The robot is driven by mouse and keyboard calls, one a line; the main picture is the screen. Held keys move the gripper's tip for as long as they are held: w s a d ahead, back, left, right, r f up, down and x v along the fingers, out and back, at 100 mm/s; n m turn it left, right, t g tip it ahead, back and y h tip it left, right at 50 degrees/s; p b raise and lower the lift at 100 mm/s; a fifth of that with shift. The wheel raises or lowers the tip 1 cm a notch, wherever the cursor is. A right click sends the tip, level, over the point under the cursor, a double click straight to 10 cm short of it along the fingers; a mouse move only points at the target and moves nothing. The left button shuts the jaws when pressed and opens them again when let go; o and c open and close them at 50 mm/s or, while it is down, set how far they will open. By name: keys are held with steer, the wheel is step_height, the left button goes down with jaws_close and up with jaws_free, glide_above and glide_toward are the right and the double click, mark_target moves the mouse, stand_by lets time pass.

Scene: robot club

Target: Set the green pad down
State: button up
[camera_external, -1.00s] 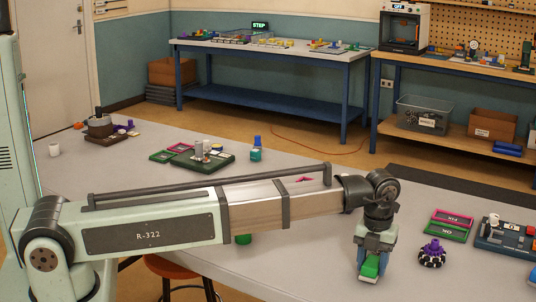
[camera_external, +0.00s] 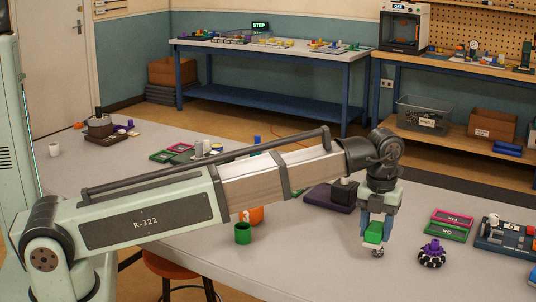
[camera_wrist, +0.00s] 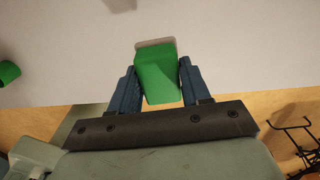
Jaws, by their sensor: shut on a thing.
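The green pad (camera_external: 373,233) is held between the fingers of my gripper (camera_external: 375,230), over the front part of the grey table. In the wrist view the green pad (camera_wrist: 157,75) sits between the two blue fingers (camera_wrist: 157,88), slightly tilted, with a grey edge at its far end. In the external view a small grey piece (camera_external: 378,252) shows just below the pad. I cannot tell whether it belongs to the pad or lies on the table.
Right of my gripper are a purple-topped black wheel (camera_external: 432,254), a green tray (camera_external: 446,233), a pink tray (camera_external: 453,217) and a blue-grey board (camera_external: 490,240). Left are a green cup (camera_external: 243,234) and an orange object (camera_external: 257,215). A dark block (camera_external: 344,192) stands behind.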

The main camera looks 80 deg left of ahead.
steer(key=s+a+n, duration=0.4)
steer(key=s+a, duration=0.3)
steer(key=a, duration=1.5)
steer(key=s+a+n, duration=0.3)
steer(key=s+a, duration=0.4)
steer(key=a, duration=1.5)
steer(key=s+a+n, duration=0.4)
steer(key=s+a, duration=0.3)
steer(key=a, duration=1.6)
steer(key=w+a+n, duration=0.3)
steer(key=w+a, duration=0.1)
steer(key=a, duration=0.2)
steer(key=f+n, duration=0.1)
steer(key=f, duration=0.4)
steer(key=f+n, duration=0.2)
steer(key=f, duration=0.2)
steer(key=shift+s+d+f, duration=0.15)
steer(key=shift+s+f, duration=0.05)
steer(key=shift+f, duration=0.2)
steer(key=shift+f, duration=0.15)
steer(key=o, duration=1.1)
steer(key=shift+c, duration=0.2)
